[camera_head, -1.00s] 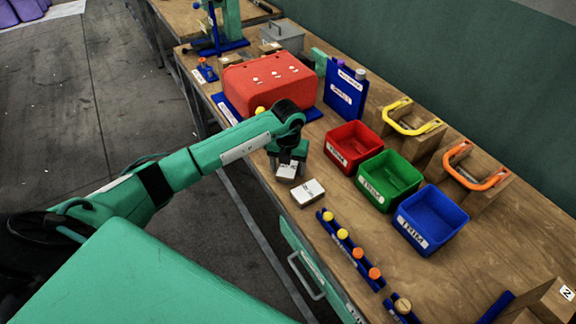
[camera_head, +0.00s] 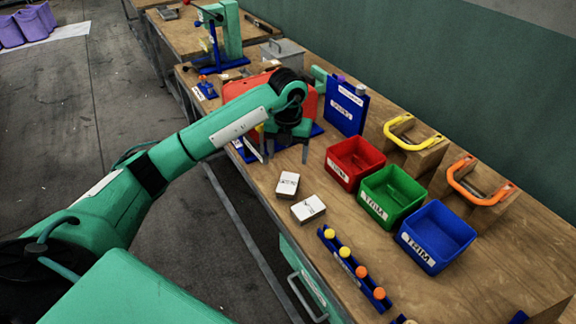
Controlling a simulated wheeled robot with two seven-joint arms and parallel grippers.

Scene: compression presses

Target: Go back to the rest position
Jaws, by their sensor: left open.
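My left gripper (camera_head: 284,148) is at the end of the green arm that comes in from the left. It is open, with its fingers pointing down in front of the red press (camera_head: 238,84), and nothing shows between them. Two small white boxes lie on the wooden bench (camera_head: 335,213): one box (camera_head: 288,184) is just below the gripper in the picture and apart from it, the other box (camera_head: 308,209) is to its lower right. My right gripper is not in the view. The arm hides much of the red press.
A red bin (camera_head: 354,160), a green bin (camera_head: 392,194) and a blue bin (camera_head: 436,236) stand in a row. A blue rack (camera_head: 350,262) with coloured knobs lies near the front edge. Yellow (camera_head: 415,134) and orange (camera_head: 478,183) handles sit on wooden blocks behind. A blue holder (camera_head: 346,106) stands beside the press.

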